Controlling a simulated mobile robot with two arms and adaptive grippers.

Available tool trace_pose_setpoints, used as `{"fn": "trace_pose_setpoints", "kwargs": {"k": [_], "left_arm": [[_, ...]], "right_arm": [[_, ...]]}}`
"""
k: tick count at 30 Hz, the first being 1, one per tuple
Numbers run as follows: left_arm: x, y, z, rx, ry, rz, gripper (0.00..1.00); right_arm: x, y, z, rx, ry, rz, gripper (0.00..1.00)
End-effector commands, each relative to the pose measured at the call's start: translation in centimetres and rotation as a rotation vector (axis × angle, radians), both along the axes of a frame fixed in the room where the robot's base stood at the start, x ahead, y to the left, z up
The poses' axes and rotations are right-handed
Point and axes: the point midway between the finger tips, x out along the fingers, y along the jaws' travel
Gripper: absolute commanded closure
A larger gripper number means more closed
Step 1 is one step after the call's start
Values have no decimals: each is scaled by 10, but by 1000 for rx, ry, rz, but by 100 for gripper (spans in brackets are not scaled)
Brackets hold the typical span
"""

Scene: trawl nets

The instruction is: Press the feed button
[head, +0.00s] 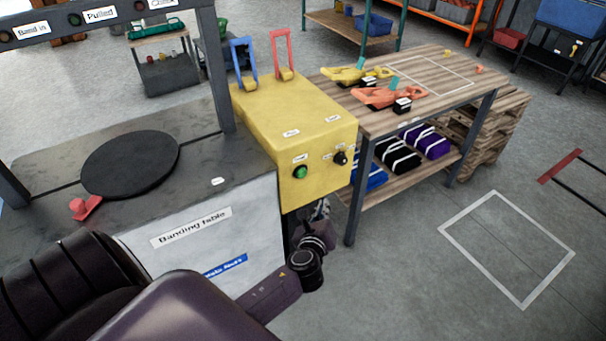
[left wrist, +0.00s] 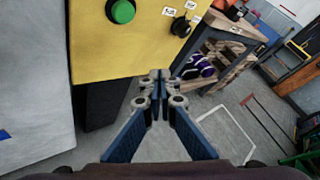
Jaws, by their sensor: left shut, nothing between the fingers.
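The green button (head: 300,172) is on the front of the yellow box (head: 297,120), under a small label too small to read surely. It also shows in the left wrist view (left wrist: 122,12), at the top, up and left of the fingers. My left gripper (head: 320,208) is low beside the box's lower front edge, below and right of the button and apart from it. Its fingers are partly hidden by the wrist in the head view. In the left wrist view the fingers (left wrist: 158,88) are closed together and empty. My right gripper is out of view.
A black knob (head: 340,158) is right of the button. Blue (head: 244,60) and red (head: 282,54) levers stand on the box. The grey banding table (head: 225,215) is left. A wooden workbench (head: 425,105) stands right. The floor in front is clear.

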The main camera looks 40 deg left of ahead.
Motion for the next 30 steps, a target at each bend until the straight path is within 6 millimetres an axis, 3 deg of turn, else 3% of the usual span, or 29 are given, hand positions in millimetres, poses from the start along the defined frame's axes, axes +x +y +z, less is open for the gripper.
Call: {"fn": "trace_pose_setpoints", "kwargs": {"k": [4,17,30], "left_arm": [[4,2,16,46,-14,-6,100],[6,7,15,48,-14,-6,100],[28,60,15,47,-13,-5,100]], "right_arm": [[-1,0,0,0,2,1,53],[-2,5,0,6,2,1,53],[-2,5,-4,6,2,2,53]]}}
